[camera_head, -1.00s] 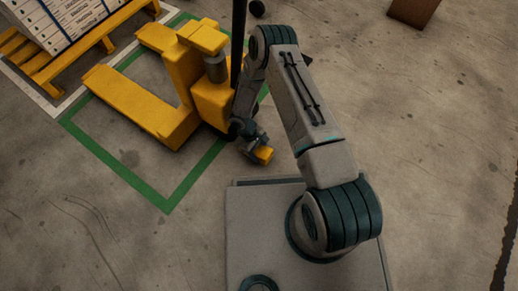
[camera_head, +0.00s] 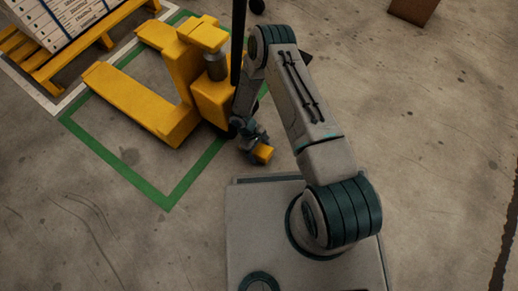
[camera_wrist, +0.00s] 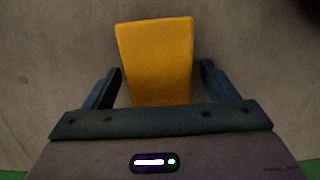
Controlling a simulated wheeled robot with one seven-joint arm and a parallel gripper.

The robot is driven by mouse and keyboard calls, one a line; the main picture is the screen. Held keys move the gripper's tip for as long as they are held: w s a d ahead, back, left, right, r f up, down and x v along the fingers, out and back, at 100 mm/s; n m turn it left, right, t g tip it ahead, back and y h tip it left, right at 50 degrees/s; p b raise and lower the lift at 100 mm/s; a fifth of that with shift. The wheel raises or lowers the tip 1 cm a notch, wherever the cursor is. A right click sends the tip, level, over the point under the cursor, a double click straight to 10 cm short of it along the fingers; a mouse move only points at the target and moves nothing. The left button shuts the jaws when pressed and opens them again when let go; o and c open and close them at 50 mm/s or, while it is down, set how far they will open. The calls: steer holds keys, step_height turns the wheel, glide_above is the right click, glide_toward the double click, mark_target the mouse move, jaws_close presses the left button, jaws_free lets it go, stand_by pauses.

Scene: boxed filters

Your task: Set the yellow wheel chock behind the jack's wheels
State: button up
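The yellow wheel chock (camera_head: 262,154) is a small block near the rear end of the yellow pallet jack (camera_head: 207,97), at the lower end of my arm. My gripper (camera_wrist: 160,72) has the chock (camera_wrist: 157,55) between its two dark fingers in the wrist view. A clear gap shows beside the right finger and a narrower one beside the left, so the fingers look open around it. My arm hides the jack's rear wheels. I cannot tell how far the chock is from the wheels or whether it rests on the floor.
A green floor outline (camera_head: 120,160) surrounds the jack. A yellow pallet (camera_head: 58,73) with white boxes (camera_head: 62,18) stands at top left. A brown box (camera_head: 412,10) is at top right. The floor right of my arm is clear.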

steer(key=shift+r, duration=0.1)
steer(key=r+p, duration=0.2)
steer(key=r, duration=0.1)
steer(key=r+p, duration=0.1)
steer(key=r, duration=0.1)
steer(key=shift+s+d, duration=0.1)
steer(key=shift+d, duration=0.15)
steer(key=s+d+r+p, duration=0.3)
steer(key=d+r+p, duration=0.1)
steer(key=d, duration=0.6)
steer(key=shift+d+r+p, duration=0.4)
steer(key=shift+r, duration=0.5)
steer(key=shift+w+r, duration=0.1)
step_height(320, 180, up, 7)
steer(key=p, duration=0.4)
steer(key=shift+p, duration=0.35)
